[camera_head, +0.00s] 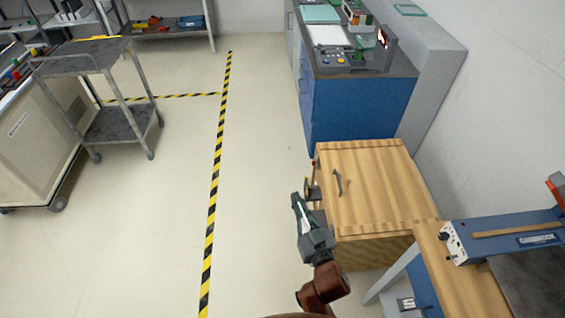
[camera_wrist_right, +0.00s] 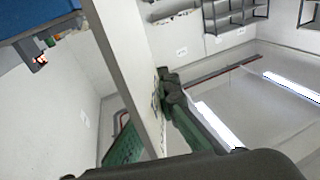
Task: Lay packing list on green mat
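My right gripper (camera_head: 303,212) is left of the wooden box, with a thin white sheet edge, likely the packing list (camera_head: 305,222), between its dark fingers. In the right wrist view a pale flat panel (camera_wrist_right: 128,65), likely that list seen at a slant, stands between the green fingers of this gripper (camera_wrist_right: 158,115). The fingers look closed on it; the contact is partly hidden. A pale green flat piece (camera_head: 320,14), possibly the green mat, lies at the far end of the blue cabinet top, far from the gripper. My left gripper is not in view.
The wooden box (camera_head: 375,190) with a lid handle stands right of my gripper. Behind it is the blue cabinet (camera_head: 355,108), holding a white sheet (camera_head: 328,36) and a device (camera_head: 335,60). A grey cart (camera_head: 85,60) stands left. The floor between is clear.

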